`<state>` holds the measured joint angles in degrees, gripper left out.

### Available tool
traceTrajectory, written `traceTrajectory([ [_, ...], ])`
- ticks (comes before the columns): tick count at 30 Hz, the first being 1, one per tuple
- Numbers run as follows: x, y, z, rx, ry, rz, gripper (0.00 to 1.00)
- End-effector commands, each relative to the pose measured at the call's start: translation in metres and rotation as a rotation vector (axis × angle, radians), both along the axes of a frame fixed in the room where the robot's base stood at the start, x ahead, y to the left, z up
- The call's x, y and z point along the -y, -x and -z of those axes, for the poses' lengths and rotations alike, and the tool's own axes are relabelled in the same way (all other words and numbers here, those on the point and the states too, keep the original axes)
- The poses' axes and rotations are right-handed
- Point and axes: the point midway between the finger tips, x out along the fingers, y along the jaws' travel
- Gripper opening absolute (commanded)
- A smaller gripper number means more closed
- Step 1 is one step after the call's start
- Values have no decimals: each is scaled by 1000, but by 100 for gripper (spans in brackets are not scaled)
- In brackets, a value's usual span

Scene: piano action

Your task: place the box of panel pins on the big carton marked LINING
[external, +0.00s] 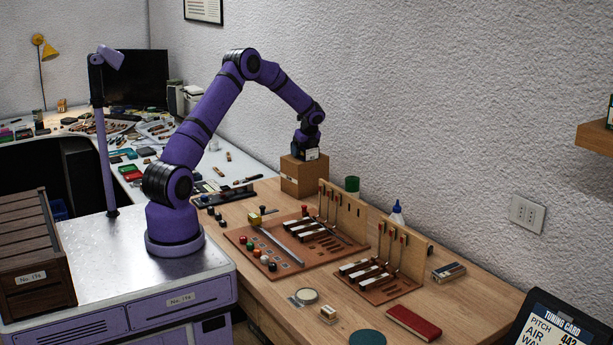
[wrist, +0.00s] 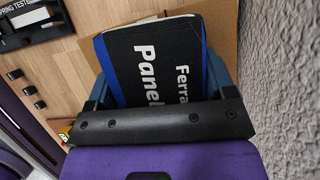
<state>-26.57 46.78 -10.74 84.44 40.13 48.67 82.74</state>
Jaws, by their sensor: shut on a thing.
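The box of panel pins (wrist: 160,62) is black with blue edges and white lettering, partly readable as "Panel". My gripper (wrist: 158,85) is shut on it, with one blue-grey finger at each side. In the external view my gripper (external: 306,150) is over the big brown carton (external: 303,181), which stands by the wall. The box (external: 312,154) shows there as a small dark shape with a white patch, at the carton's top. I cannot tell whether it touches the carton. The carton's tan top (wrist: 216,22) shows behind the box in the wrist view. Its marking is not readable.
A green cylinder (external: 352,185) stands to the right of the carton. Piano-action boards (external: 300,245) with upright parts lie in front of it on the wooden bench. The textured wall (wrist: 282,80) is close on the right in the wrist view.

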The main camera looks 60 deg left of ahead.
Motion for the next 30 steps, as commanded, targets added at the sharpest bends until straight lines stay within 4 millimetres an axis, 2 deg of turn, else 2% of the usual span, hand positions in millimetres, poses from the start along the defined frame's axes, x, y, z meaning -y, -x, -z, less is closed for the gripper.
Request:
traceTrajectory([
  [1, 0, 0, 1, 1, -1, 0, 34],
  [2, 0, 0, 1, 0, 0, 0, 83],
  [4, 0, 0, 1, 0, 0, 0, 99],
  [14, 1, 0, -4, 0, 0, 0, 100],
  [19, 9, 0, -26, 3, -1, 1, 100],
  [30, 37, 0, -91, 2, 0, 1, 100],
])
